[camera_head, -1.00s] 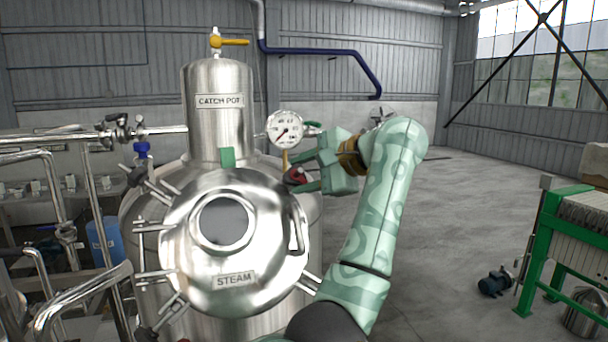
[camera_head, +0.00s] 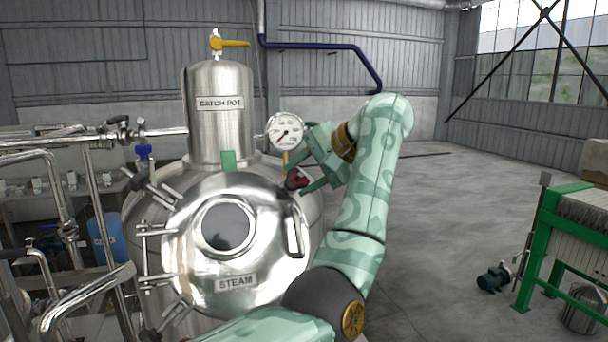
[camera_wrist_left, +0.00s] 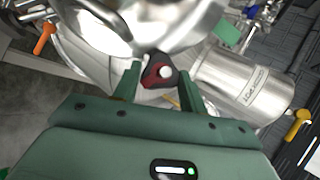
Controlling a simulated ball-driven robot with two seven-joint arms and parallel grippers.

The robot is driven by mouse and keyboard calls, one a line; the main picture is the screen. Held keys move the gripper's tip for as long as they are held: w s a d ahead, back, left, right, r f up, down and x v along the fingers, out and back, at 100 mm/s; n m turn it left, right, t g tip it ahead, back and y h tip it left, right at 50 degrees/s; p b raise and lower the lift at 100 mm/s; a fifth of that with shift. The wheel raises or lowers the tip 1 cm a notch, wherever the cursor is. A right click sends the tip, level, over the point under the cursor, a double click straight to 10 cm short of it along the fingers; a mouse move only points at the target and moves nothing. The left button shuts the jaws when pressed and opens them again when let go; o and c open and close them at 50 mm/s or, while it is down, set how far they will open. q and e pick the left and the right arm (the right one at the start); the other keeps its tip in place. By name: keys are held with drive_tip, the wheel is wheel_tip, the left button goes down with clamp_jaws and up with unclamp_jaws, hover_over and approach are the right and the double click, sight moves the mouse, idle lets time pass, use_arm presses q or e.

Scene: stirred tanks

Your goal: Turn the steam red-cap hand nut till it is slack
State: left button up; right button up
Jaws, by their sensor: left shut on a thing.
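The steam vessel's round steel lid (camera_head: 268,262) has a dark round window and a STEAM label. The red-cap hand nut (camera_head: 298,181) sits at the lid's upper right edge. My left gripper (camera_head: 307,183) is shut on this nut, reaching it from the right and partly hiding it. In the left wrist view the nut (camera_wrist_left: 153,74) shows its red and dark lobes and a pale round centre between the two green fingers (camera_wrist_left: 158,84). The pictures do not show how tight the nut is. My right gripper is in neither view.
The catch pot (camera_head: 219,120) stands behind the lid, with a pressure gauge (camera_head: 285,131) just above my gripper. Steel pipes (camera_head: 95,190) crowd the left. A green-framed unit (camera_head: 550,240) stands far right. Open floor (camera_head: 440,230) lies between.

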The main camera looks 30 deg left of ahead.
use_arm(q)
drive_tip(key=shift+f, duration=0.1)
drive_tip(key=o, duration=1)
drive_tip(key=p+v, duration=0.2)
drive_tip(key=v, duration=1.4)
drive_tip(key=shift+d, duration=0.2)
drive_tip(key=shift+w, duration=0.1)
